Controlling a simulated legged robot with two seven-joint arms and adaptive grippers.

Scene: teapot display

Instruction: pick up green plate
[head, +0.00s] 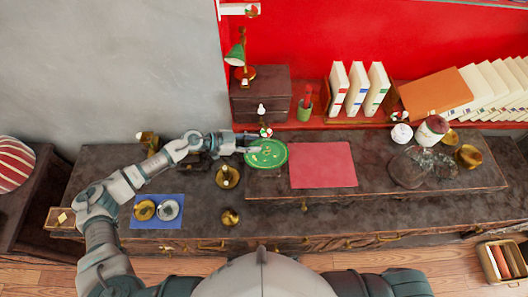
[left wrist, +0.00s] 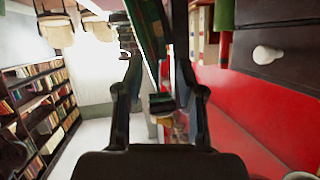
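The green plate (head: 267,153), with a yellowish pattern, shows its face in the head view, at the left of the raised desk top beside the red mat. I cannot tell whether it touches the desk. My left gripper (head: 249,141) reaches its upper left rim. In the left wrist view the plate (left wrist: 148,35) appears edge-on as a dark green strip, beyond and between the fingertips. The left gripper's fingers (left wrist: 158,72) are apart, with a gap beside the plate; firm contact does not show. My right gripper is not in view.
A red mat (head: 322,165) lies right of the plate. A green pen cup (head: 305,110) and a wooden drawer box (head: 260,95) stand behind. A brass piece (head: 228,176) and a blue mat (head: 157,212) lie left. A glass teapot (head: 410,167) stands right.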

